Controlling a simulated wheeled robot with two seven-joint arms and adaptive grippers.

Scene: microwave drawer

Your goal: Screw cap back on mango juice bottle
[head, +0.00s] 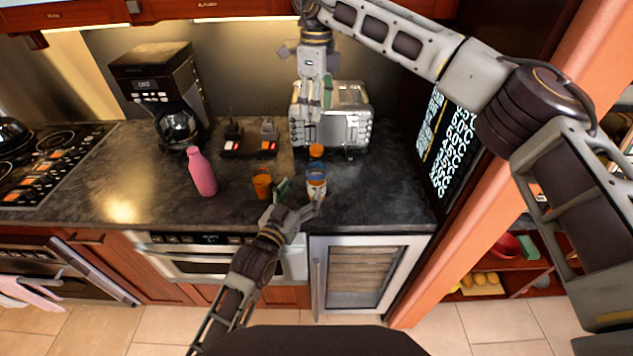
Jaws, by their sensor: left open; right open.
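The juice bottle (316,180) stands upright on the dark counter, with a blue band and a pale lower part. An orange cap-like piece (316,150) shows at its top; I cannot tell whether it is seated on the neck. My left gripper (301,196) is open at the near side of the bottle, its fingers spread to the left and right of the bottle's lower part. Contact is unclear. My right gripper (317,106) is open and points down above the orange piece, in front of the toaster, with nothing visible in it.
An orange cup (262,185) stands just left of my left gripper. A pink bottle (201,174) is farther left. A silver toaster (345,120) stands behind the juice bottle, and a coffee maker (160,85) at the back left. The counter (385,195) is clear to the right.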

